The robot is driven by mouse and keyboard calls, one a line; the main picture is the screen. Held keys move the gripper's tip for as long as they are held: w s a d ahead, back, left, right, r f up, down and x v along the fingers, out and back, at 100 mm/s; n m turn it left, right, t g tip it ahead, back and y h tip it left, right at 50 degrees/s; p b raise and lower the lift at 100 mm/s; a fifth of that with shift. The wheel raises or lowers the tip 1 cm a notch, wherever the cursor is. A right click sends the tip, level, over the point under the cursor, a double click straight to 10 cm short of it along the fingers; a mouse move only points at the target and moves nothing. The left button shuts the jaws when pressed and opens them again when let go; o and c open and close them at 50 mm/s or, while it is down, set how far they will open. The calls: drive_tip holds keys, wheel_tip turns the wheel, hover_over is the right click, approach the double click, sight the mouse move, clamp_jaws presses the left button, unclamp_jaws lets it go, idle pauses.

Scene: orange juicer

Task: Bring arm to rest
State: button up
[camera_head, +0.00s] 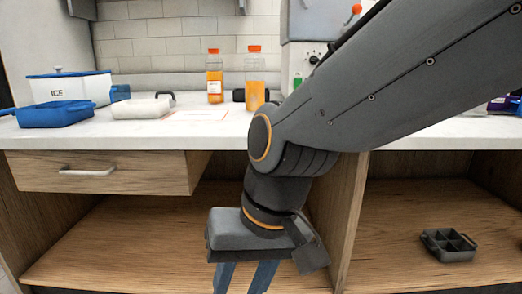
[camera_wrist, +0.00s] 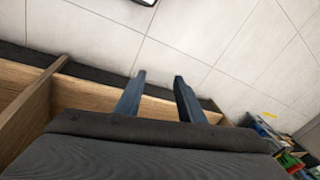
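My gripper (camera_head: 247,277) hangs low in front of the counter in the head view, below the countertop's level, with its fingers pointing down. The two blue-grey fingers also show in the wrist view (camera_wrist: 160,85). They stand apart with nothing between them, so it is open and empty. My dark grey arm crosses the head view from the upper right and bends down at the elbow. It hides part of the juicer machine (camera_head: 303,60) and the counter's middle.
On the white countertop (camera_head: 120,134) stand two orange bottles (camera_head: 214,80) (camera_head: 255,80), a blue tray (camera_head: 55,114), an ICE box (camera_head: 70,88) and a white block-like item (camera_head: 142,107). A wooden drawer (camera_head: 100,172) juts out at left. A dark divided tray (camera_head: 448,245) lies on the lower shelf.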

drive_tip(key=s+d+r+m+h+p, duration=0.2)
drive_tip(key=d+r+p, duration=2)
drive_tip(key=p, duration=1.3)
drive_tip(key=shift+d+r+m+g+h, duration=0.35)
drive_tip(key=shift+r+m+h, duration=0.3)
drive_tip(key=shift+r, duration=0.4)
drive_tip(key=shift+s, duration=0.1)
